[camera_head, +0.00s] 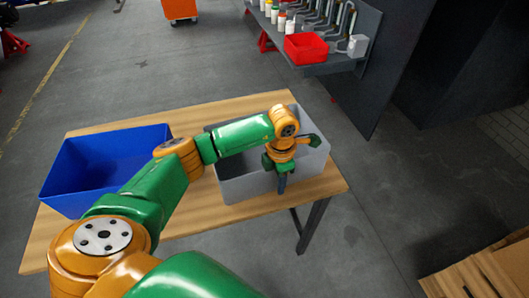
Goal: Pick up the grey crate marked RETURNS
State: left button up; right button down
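A grey crate (238,188) stands on the wooden table, right of the blue one. No RETURNS marking can be made out on the sides that show. My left arm reaches across the crate and hides part of its rim and inside. My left gripper (282,184) points down at the crate's near wall, right of its middle. It is small and seen from above, so I cannot tell whether its fingers are apart, shut, or touching the wall. My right gripper is not in view.
A blue crate (104,160) stands on the left of the wooden table (190,232). Beyond is a grey bench (330,66) with a red bin (305,48) and several bottles. Wooden pallet-like boards (475,275) lie at the lower right. The floor between is clear.

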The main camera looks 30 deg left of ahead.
pick_arm(q)
jog(key=shift+f, duration=0.3)
grip_shut()
dwell(1.2)
